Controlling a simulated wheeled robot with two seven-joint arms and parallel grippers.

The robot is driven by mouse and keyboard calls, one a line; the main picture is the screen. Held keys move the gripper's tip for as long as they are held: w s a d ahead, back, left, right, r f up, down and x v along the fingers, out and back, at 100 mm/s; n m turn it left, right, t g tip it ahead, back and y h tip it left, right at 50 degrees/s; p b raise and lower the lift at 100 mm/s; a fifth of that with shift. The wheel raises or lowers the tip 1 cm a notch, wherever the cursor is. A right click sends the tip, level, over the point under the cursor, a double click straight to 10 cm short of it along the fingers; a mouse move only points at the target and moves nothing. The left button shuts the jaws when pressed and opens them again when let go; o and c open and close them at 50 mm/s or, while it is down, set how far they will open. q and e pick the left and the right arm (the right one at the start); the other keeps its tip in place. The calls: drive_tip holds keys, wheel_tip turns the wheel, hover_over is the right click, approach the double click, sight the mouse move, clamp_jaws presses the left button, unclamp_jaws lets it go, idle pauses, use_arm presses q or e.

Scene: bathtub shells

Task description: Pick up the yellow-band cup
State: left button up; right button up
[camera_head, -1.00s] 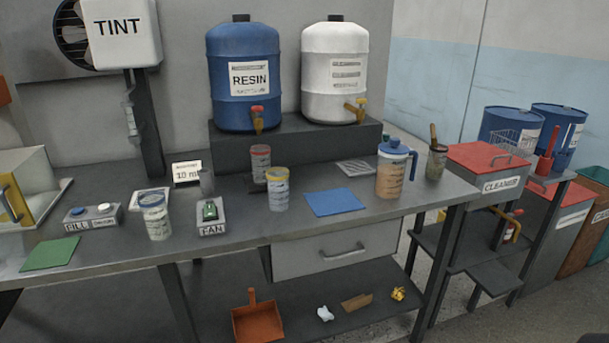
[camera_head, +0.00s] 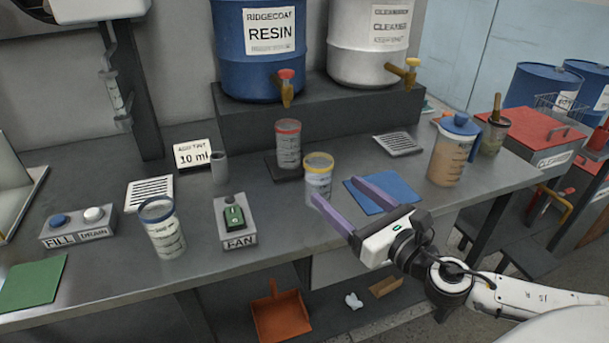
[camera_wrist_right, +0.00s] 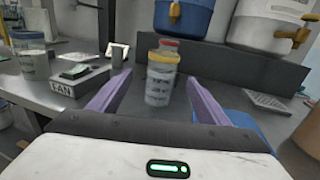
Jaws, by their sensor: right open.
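The yellow-band cup (camera_head: 318,177) is a clear measuring cup with a yellow rim, standing upright on the grey bench in front of the red-band cup (camera_head: 288,145). My right gripper (camera_head: 340,192) is open, its two purple fingers pointing toward the yellow-band cup from the front right. In the right wrist view the yellow-band cup (camera_wrist_right: 161,80) stands ahead, between the lines of the two fingers, with the red-band cup partly hidden behind it. The fingers are not closed on it. My left gripper is not in view.
A blue mat (camera_head: 384,191) lies right of the cup, and a pitcher (camera_head: 453,150) stands beyond it. The FAN switch box (camera_head: 235,222) and a blue-band cup (camera_head: 161,230) stand to the left. The resin drum (camera_head: 262,45) sits on a raised dark shelf behind.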

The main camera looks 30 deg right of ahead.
sight(328, 177)
drive_tip(key=shift+w+r, duration=0.4)
drive_tip(key=shift+w, duration=0.25)
drive_tip(key=shift+w+f, duration=0.2)
drive_tip(key=shift+w, duration=1.1)
drive_tip(key=w, duration=0.1)
drive_tip(key=w+p, duration=0.1)
drive_tip(key=w, duration=0.2)
drive_tip(key=shift+w+d+r, duration=0.1)
drive_tip(key=shift+d+r, duration=0.05)
drive_tip(key=shift+d, duration=0.1)
drive_tip(key=shift+w, duration=0.55)
drive_tip(key=shift+c, duration=0.3)
drive_tip(key=c, duration=1.4)
